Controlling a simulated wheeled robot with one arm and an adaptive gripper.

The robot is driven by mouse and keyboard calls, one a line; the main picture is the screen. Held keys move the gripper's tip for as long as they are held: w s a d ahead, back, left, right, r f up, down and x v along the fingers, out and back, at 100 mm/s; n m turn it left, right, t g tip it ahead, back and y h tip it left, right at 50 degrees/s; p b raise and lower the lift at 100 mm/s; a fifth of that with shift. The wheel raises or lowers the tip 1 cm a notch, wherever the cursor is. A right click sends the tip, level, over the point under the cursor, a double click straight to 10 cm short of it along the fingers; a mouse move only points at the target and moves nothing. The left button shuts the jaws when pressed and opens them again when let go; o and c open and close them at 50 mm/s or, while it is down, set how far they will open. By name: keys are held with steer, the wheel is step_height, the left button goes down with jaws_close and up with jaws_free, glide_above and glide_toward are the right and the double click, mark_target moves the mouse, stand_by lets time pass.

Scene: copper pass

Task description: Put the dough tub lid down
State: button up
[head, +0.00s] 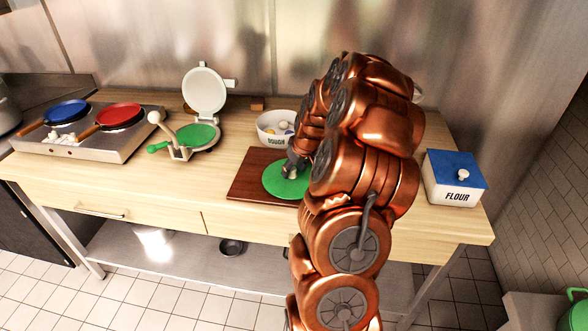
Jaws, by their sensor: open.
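The dough tub lid (275,182), a round green disc, appears to lie flat on a dark red-brown board (245,188) on the wooden counter. My arm covers its right side. My gripper (290,171) is open, pointing down over the middle of the lid. Whether its fingers still touch the lid's knob is too small to tell. The white dough tub (272,138), marked DOUGH, stands uncovered behind the board with pale balls inside. My arm hides its right part.
A white press (205,92) with a green plate stands open to the left. Further left is a stove (90,148) with a blue pan (67,112) and a red pan (119,116). A flour box (455,178) with a blue lid stands at the right end. Bare counter lies in front of the press.

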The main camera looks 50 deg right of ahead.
steer(key=b+v, duration=0.3)
steer(key=v, duration=0.8)
steer(key=shift+r, duration=0.25)
steer(key=s+a+n+g+y, duration=0.1)
steer(key=s+a, duration=0.2)
steer(key=a, duration=1)
steer(key=s+a+n+g+y, duration=0.1)
steer(key=s+a+g, duration=0.15)
steer(key=a, duration=1.05)
steer(key=s+a+f+g, duration=0.1)
steer(key=s+a, duration=0.2)
steer(key=s, duration=0.3)
steer(key=s+a+f, duration=0.1)
steer(key=s+a, duration=0.3)
steer(key=s, duration=0.3)
steer(key=s+a+f+g+h, duration=0.1)
steer(key=s+a, duration=0.2)
steer(key=s, duration=0.4)
steer(key=shift+a+g, duration=0.25)
steer(key=shift+g, duration=0.1)
steer(key=shift+w, duration=0.1)
